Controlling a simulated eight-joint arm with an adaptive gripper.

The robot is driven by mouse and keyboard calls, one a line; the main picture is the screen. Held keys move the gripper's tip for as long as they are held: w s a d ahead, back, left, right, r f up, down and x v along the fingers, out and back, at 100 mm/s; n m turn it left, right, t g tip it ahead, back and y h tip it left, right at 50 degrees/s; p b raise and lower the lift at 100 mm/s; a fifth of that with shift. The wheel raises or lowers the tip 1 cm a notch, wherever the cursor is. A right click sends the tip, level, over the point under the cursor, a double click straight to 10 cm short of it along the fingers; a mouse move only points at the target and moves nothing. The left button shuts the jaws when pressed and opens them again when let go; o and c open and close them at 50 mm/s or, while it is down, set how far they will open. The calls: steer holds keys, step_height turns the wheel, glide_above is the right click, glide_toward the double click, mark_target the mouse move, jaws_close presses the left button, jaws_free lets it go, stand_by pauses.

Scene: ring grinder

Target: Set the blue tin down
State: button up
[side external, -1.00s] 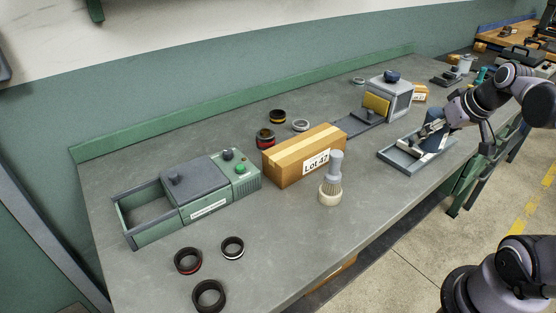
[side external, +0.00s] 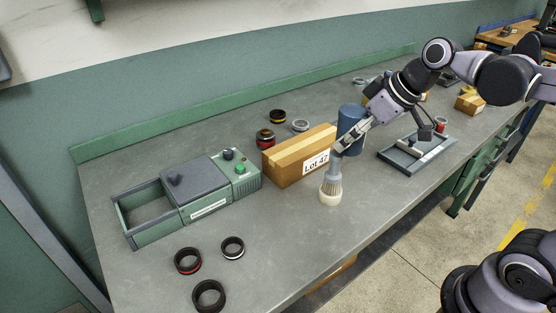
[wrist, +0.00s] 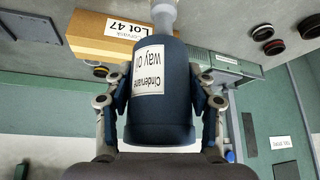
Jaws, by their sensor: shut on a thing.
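The blue tin (side external: 351,117) is a dark blue cylinder beside the right end of the cardboard box in the side view. My gripper (side external: 347,141) is shut on it. In the wrist view the tin (wrist: 160,125) fills the middle, with a white label upside down and a finger pressed on each side.
A pale brush (side external: 331,185) stands in front of the Lot 47 box (side external: 298,157), close to my gripper. A grey tray (side external: 400,165) lies to the right. A green machine (side external: 205,190) and several rings are left. The front middle of the bench is clear.

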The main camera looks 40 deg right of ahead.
steer(key=s+a+n+g+y, duration=0.15)
steer(key=a+n, duration=0.35)
steer(key=a, duration=1)
steer(key=shift+y, duration=0.45)
steer(key=shift+s+f, duration=0.15)
steer(key=shift+f, duration=3.8)
steer(key=shift+s+f, duration=0.1)
steer(key=shift+f, duration=3.85)
steer(key=shift+a+f, duration=0.1)
steer(key=shift+f, duration=0.05)
steer(key=o, duration=1.3)
steer(key=shift+v, duration=6.05)
steer(key=d+m+t+h, duration=0.2)
steer(key=d+m+h, duration=0.2)
steer(key=d+m, duration=0.4)
steer(key=d, duration=0.4)
steer(key=shift+d+f+m+h, duration=0.25)
steer(key=shift+f+m+h, duration=0.05)
steer(key=shift+f, duration=0.1)
